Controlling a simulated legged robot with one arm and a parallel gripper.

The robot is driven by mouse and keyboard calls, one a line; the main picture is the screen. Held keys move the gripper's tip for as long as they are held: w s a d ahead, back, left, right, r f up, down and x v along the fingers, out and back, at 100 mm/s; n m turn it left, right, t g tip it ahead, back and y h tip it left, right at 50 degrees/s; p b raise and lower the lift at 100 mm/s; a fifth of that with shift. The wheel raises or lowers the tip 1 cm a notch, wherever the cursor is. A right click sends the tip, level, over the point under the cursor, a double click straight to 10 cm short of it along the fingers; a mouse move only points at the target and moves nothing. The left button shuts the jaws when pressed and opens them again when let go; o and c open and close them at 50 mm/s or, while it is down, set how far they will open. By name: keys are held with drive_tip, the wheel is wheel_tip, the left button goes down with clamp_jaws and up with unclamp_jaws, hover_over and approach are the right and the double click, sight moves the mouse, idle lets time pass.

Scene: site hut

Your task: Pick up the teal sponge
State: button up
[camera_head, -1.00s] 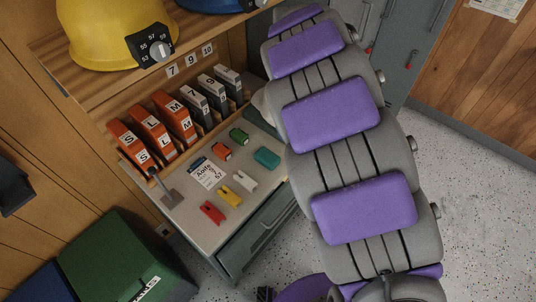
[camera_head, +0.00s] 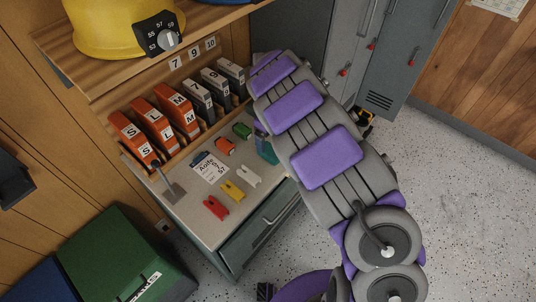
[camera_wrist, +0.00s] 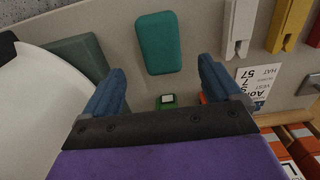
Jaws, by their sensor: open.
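The teal sponge (camera_wrist: 160,42) lies flat on the pale top of the drawer cabinet. In the wrist view it shows whole, as a rounded block just beyond and between my fingertips. In the head view the sponge (camera_head: 268,153) is partly hidden by my purple and grey arm. My gripper (camera_wrist: 162,69) is open, with its two blue fingers spread on either side of the sponge's near end and nothing between them in its grip. I cannot tell its exact height above the top.
A green clip (camera_head: 242,130), an orange clip (camera_head: 225,146), white (camera_head: 249,176), yellow (camera_head: 233,190) and red (camera_head: 215,208) pegs and a printed card (camera_head: 209,168) lie nearby. Orange binders (camera_head: 152,124) stand behind. A wooden shelf (camera_head: 110,65) overhangs the back.

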sight(270, 150)
drive_tip(key=shift+d+f, duration=0.15)
drive_tip(key=shift+f, duration=0.55)
drive_tip(key=shift+d+f, duration=0.5)
drive_tip(key=shift+d, duration=0.1)
drive_tip(key=shift+f+b, duration=0.35)
drive_tip(key=f, duration=0.1)
drive_tip(key=a+f+b, duration=0.1)
drive_tip(key=f, duration=0.1)
drive_tip(key=shift+s+a+f, duration=0.15)
drive_tip(key=shift+f, duration=0.15)
drive_tip(key=shift+a+f, duration=0.25)
drive_tip(key=shift+f, duration=0.1)
drive_tip(key=shift+d+r, duration=0.1)
drive_tip(key=shift+d, duration=0.15)
drive_tip(key=shift+c, duration=0.4)
drive_tip(key=shift+d, duration=0.2)
drive_tip(key=c, duration=0.3)
drive_tip(key=shift+a, duration=0.25)
drive_tip(key=c, duration=0.7)
drive_tip(key=shift+o, duration=0.2)
